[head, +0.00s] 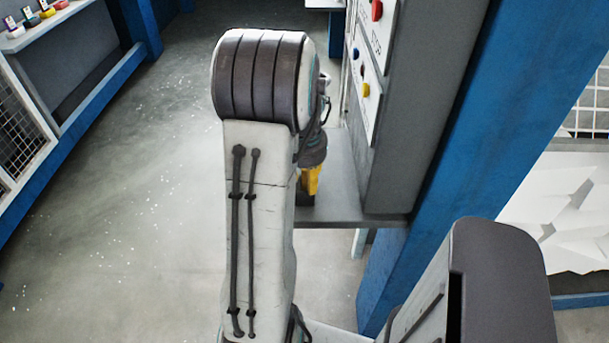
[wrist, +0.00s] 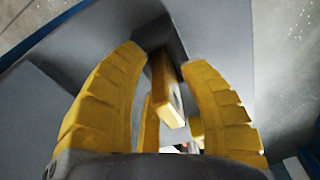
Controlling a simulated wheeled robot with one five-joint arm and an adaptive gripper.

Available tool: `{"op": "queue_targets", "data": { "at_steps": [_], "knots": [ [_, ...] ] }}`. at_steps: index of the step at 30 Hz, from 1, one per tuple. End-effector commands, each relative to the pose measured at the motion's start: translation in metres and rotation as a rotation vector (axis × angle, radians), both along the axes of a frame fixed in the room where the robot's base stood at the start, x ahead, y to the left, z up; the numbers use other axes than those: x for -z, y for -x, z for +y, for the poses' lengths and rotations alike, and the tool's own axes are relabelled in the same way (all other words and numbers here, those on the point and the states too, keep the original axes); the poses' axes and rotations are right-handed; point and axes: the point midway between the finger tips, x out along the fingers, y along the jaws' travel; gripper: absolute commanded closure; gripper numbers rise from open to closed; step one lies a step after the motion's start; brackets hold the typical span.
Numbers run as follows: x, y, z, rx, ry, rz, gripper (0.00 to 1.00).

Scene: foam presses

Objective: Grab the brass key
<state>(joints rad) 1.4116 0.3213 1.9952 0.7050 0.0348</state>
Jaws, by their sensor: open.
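My gripper (wrist: 163,57) is open in the wrist view, with a curved yellow finger on each side. A brass-coloured flat bar (wrist: 166,90), which looks like the brass key, stands between the fingers. I see a gap on its right side; on its left I cannot tell whether a finger touches it. Its far end meets a dark grey part (wrist: 155,35), and its lower end is near more yellow gripper parts. In the head view only a little of my yellow gripper (head: 311,182) shows past my arm, above a grey shelf, and the key is hidden.
In the head view, a grey cabinet with a white button panel (head: 365,90) rises at the right of the gripper, above the grey shelf (head: 345,207). A blue post (head: 440,160) stands beside it. The concrete floor (head: 130,220) at left is clear.

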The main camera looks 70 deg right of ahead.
Motion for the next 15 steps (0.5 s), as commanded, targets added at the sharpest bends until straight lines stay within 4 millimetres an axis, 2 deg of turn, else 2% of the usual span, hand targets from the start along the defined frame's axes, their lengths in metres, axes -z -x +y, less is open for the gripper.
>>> {"op": "queue_targets", "data": {
  "at_steps": [9,15],
  "knots": [
    [0.0015,-0.0001,-0.0001,0.0,0.0,0.0,0.6],
    [0.0013,-0.0001,-0.0001,0.0,0.001,0.0,0.78]
  ]
}}
